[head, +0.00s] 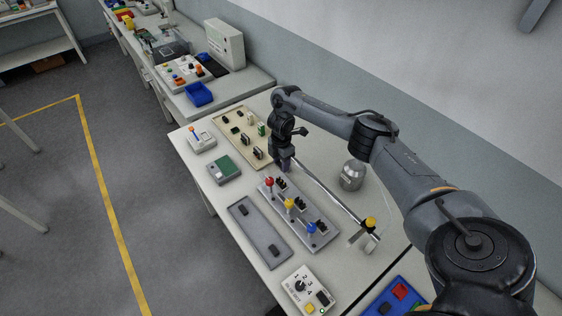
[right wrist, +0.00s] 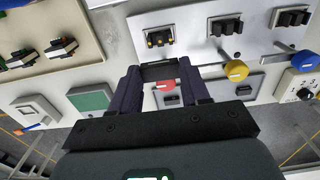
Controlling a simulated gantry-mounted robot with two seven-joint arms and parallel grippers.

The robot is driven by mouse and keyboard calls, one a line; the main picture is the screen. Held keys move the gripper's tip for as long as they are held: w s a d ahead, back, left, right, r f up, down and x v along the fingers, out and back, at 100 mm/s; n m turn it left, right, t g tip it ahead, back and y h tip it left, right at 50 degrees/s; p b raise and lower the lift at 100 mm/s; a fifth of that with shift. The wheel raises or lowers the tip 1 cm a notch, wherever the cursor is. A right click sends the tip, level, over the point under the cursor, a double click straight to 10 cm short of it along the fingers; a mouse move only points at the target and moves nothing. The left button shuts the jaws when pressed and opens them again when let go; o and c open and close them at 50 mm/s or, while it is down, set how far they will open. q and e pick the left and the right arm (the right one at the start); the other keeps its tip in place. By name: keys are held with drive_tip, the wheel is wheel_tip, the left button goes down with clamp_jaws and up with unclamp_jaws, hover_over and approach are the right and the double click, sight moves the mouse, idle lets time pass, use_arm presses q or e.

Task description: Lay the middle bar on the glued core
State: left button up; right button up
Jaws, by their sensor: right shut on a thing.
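My right gripper (head: 285,167) points down just behind the red-knob end of the grey fixture (head: 315,240). In the right wrist view its two fingers (right wrist: 160,78) are shut on a dark bar (right wrist: 158,71), held across between the fingertips. The fixture carries three dark cores, one by each knob. The core by the red knob (right wrist: 157,38) shows yellowish spots that look like glue, and it lies just beyond the held bar. The other cores (right wrist: 222,25) (right wrist: 292,18) look plain. The grey tray (head: 261,232) holds two dark bars (head: 244,209) (head: 274,250), with its middle bare. My left gripper is not in view.
Red (head: 268,182), yellow (head: 289,204) and blue (head: 311,228) knobs stand up along the fixture. A beige tray (head: 236,138) with small parts lies behind. A metal canister (head: 352,176) and a long rod (head: 335,196) are at the right.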

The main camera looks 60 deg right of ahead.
sight(281, 181)
drive_tip(key=shift+r, duration=0.1)
drive_tip(key=shift+f+b, duration=0.95)
drive_tip(key=shift+f, duration=1)
drive_tip(key=shift+f+b, duration=1.3)
drive_tip(key=shift+f, duration=1.1)
drive_tip(key=o, duration=1.1)
drive_tip(key=shift+o, duration=0.2)
